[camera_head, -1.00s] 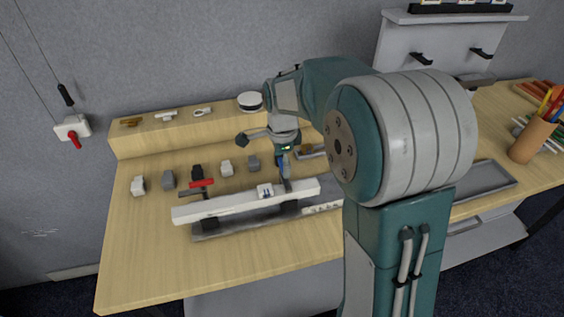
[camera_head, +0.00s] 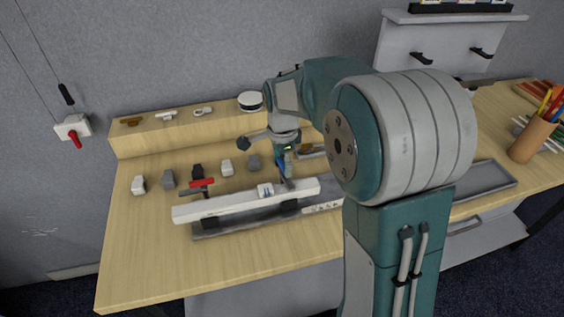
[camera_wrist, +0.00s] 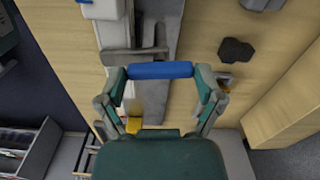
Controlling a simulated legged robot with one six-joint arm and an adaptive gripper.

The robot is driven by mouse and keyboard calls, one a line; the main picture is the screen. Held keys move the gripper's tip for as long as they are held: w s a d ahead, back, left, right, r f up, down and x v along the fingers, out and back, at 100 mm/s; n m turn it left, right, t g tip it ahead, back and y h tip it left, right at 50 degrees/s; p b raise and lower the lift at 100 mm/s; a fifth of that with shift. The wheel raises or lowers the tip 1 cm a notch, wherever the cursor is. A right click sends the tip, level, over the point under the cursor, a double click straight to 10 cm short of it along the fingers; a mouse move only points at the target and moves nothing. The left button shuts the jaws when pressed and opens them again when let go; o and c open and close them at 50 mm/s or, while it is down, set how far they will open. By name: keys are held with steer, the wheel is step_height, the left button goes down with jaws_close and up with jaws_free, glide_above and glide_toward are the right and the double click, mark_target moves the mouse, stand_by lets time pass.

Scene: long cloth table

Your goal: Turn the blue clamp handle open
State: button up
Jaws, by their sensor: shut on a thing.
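The blue clamp handle (camera_wrist: 160,70) lies straight across between my fingertips in the wrist view. My gripper (camera_wrist: 160,76) is shut on it, one finger at each end. In the head view a small part of the blue handle (camera_head: 280,166) shows beside my gripper (camera_head: 284,172), just above the right part of the white bar (camera_head: 225,205). A grey metal clamp part (camera_wrist: 135,54) lies just beyond the handle in the wrist view. My fingers and wrist hide most of the clamp in the head view.
A red handle (camera_head: 202,183) stands behind the bar's left part. Several small grey, black and white blocks (camera_head: 168,179) line the table behind it. A raised wooden shelf (camera_head: 150,141) runs along the wall. The table's front left (camera_head: 150,265) is clear.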

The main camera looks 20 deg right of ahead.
steer(key=n, duration=0.8)
steer(key=shift+w, duration=0.1)
steer(key=n, duration=0.4)
steer(key=shift+r+n, duration=0.1)
steer(key=shift+n, duration=2)
steer(key=o, duration=0.9)
steer(key=shift+c, duration=0.2)
